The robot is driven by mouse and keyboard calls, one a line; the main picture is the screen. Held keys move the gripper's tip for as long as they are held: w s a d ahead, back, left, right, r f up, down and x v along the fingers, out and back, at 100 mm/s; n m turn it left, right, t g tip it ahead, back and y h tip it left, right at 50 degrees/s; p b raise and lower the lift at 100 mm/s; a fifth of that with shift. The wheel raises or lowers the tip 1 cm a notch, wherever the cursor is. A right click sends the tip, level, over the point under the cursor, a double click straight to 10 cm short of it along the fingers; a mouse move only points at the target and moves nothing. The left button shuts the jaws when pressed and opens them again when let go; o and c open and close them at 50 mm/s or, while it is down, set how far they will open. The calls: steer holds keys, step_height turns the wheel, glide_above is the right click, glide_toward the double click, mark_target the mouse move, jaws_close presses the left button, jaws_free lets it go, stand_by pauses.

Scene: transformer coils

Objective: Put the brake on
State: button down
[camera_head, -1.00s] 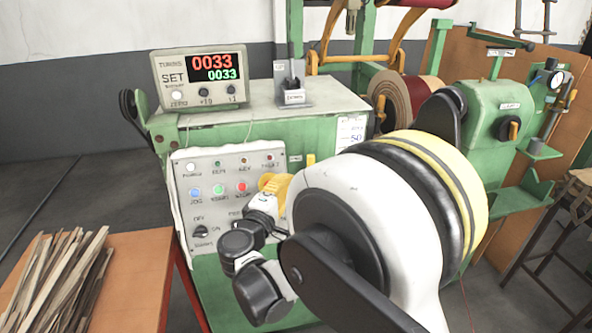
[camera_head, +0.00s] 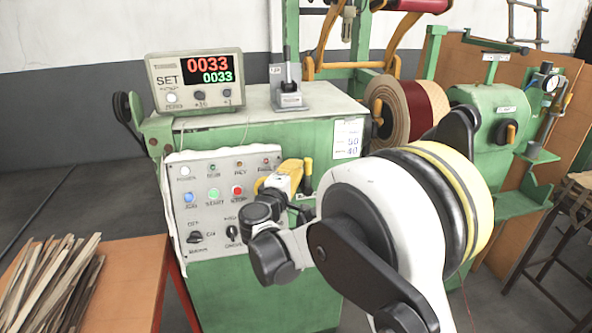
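A black upright lever (camera_head: 288,70) stands in a grey base (camera_head: 290,101) on top of the green winding machine. The label on the base is too small to read, so I cannot tell whether this is the brake. A smaller black and yellow handle (camera_head: 307,172) is on the machine's front, right of the control panel. My gripper (camera_head: 283,178) appears as the yellow end of my arm, in front of the panel's upper right, near that handle. I cannot tell whether they touch. Its fingers are too small and partly hidden to show if they are open.
The control panel (camera_head: 219,208) has lamps, coloured buttons and knobs. A counter (camera_head: 195,82) reads 0033 twice. Wound spools (camera_head: 414,106) and a green tailstock (camera_head: 487,128) are at the right. An orange table (camera_head: 128,290) with wooden strips (camera_head: 52,280) is at lower left.

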mark_target(308, 163)
steer(key=shift+d+r+p, duration=0.15)
steer(key=shift+d+p, duration=0.15)
steer(key=shift+w+d+r+m+g+y+p, duration=0.15)
steer(key=shift+d+m+g+y+p, duration=0.2)
steer(key=shift+m+g+p, duration=0.2)
steer(key=shift+w+d+r+m+g+y+p, duration=0.15)
steer(key=shift+d+m+g+p, duration=0.1)
steer(key=shift+d+m+p, duration=0.25)
steer(key=shift+w+d+r+m+g+y+p, duration=0.1)
steer(key=shift+d+m+g+p, duration=0.1)
steer(key=shift+d+m+p, duration=0.2)
steer(key=w+d+f+m+g+y+p, duration=0.1)
steer(key=w+d+f+m+g+y, duration=0.1)
steer(key=d, duration=0.4)
steer(key=shift+d+f+m+y+p, duration=0.15)
steer(key=shift+f+m+y+p, duration=0.2)
steer(key=shift+m, duration=0.4)
steer(key=shift+f, duration=0.1)
steer(key=shift+s+d, duration=0.1)
